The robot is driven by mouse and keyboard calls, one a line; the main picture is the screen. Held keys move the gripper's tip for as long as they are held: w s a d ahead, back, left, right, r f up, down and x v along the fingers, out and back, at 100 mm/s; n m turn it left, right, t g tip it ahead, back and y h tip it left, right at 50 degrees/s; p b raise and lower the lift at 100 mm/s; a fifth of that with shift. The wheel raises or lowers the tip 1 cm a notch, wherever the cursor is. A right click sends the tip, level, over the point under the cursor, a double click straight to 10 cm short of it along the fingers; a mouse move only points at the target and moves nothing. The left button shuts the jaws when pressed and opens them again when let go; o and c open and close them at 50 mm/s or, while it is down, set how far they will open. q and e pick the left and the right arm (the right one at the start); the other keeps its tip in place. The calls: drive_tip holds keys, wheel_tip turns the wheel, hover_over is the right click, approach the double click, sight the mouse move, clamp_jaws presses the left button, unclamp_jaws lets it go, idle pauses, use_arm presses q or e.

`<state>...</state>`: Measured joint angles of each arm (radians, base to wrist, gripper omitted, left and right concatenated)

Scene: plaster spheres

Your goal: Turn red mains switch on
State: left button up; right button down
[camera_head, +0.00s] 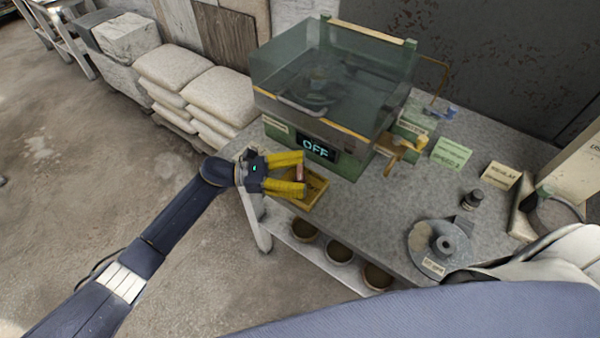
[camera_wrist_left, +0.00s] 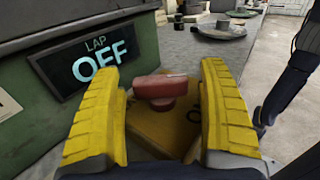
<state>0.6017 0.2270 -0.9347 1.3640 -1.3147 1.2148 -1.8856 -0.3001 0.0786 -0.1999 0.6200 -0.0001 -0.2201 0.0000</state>
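The red mains switch (camera_wrist_left: 165,90) is a T-shaped red handle on a yellow box (camera_wrist_left: 165,132), with part of a letter marking visible beside it. In the head view the red switch (camera_head: 300,173) sits on the yellow box (camera_head: 318,186) at the table's left edge, below the green machine. My left gripper (camera_head: 303,172) is open, with its yellow fingers on either side of the switch. In the left wrist view, the fingers (camera_wrist_left: 165,95) stand apart with gaps to the handle. A display (camera_head: 316,149) on the machine reads OFF; the wrist view shows LAP OFF. My right gripper cannot be made out.
The green machine (camera_head: 335,85) with a clear guard stands right behind the switch. A round grey disc (camera_head: 440,248), a small dark knob (camera_head: 472,199) and label cards stand to the right. Pots (camera_head: 340,250) sit on a lower shelf. Sacks (camera_head: 190,85) are stacked behind.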

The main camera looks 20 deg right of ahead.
use_arm(q)
drive_tip(key=v, duration=1.2)
idle(0.4)
drive_tip(key=s+d+r+t+y, duration=0.1)
drive_tip(key=d+r+t+y, duration=0.3)
drive_tip(key=r+y, duration=1.1)
drive_tip(key=d+f, duration=0.2)
drive_tip(key=f, duration=0.2)
drive_tip(key=s+d+f+h, duration=0.1)
drive_tip(key=d+f, duration=0.2)
drive_tip(key=f, duration=0.2)
drive_tip(key=s+d+f+h, duration=0.1)
drive_tip(key=d+f, duration=0.1)
drive_tip(key=f, duration=0.3)
drive_tip(key=shift+d+f+g, duration=0.15)
drive_tip(key=shift+d+g, duration=0.1)
drive_tip(key=shift+g, duration=0.05)
drive_tip(key=shift+c, duration=0.2)
